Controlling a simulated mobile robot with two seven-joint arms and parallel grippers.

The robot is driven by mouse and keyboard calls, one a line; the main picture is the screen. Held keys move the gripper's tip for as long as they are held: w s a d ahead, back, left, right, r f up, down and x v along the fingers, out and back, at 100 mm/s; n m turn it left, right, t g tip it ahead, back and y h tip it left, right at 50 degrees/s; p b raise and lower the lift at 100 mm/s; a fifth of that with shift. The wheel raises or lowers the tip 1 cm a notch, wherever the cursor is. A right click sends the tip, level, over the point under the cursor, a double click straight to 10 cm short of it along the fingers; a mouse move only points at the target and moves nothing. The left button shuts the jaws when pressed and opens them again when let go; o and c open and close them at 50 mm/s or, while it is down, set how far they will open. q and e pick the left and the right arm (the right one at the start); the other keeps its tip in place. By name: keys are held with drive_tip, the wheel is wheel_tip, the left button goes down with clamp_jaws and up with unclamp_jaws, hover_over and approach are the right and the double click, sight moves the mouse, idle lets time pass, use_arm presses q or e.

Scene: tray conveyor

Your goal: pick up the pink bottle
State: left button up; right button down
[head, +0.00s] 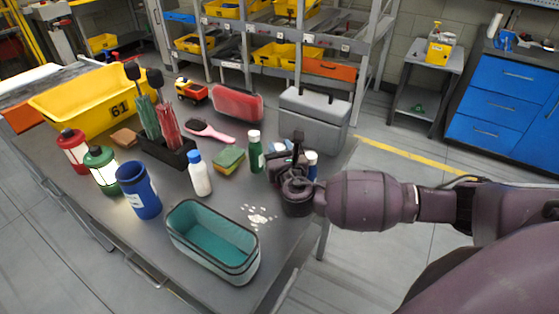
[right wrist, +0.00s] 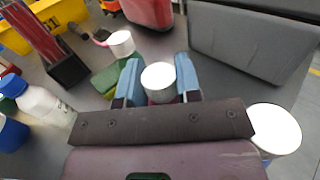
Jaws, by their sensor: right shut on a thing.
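The pink bottle (right wrist: 159,77) shows in the right wrist view mostly as its round white cap, with a little reddish pink below it. It stands between the two light blue fingers of my right gripper (right wrist: 158,82), which is shut on it. In the head view my right gripper (head: 283,150) is at the table's right side, beside the green bottle, and its body hides the pink bottle there. I cannot tell whether the bottle is off the table. My left gripper is not in view.
A green bottle (head: 255,150) and a blue white-capped bottle (head: 311,163) stand close on either side of my right gripper. A grey case (head: 316,118) is behind it. A teal-lined basket (head: 187,238) and a white bottle (head: 199,177) stand to the left.

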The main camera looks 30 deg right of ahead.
wheel_tip(320, 180, up, 20)
drive_tip(key=p, duration=0.3)
idle(0.6)
idle(0.5)
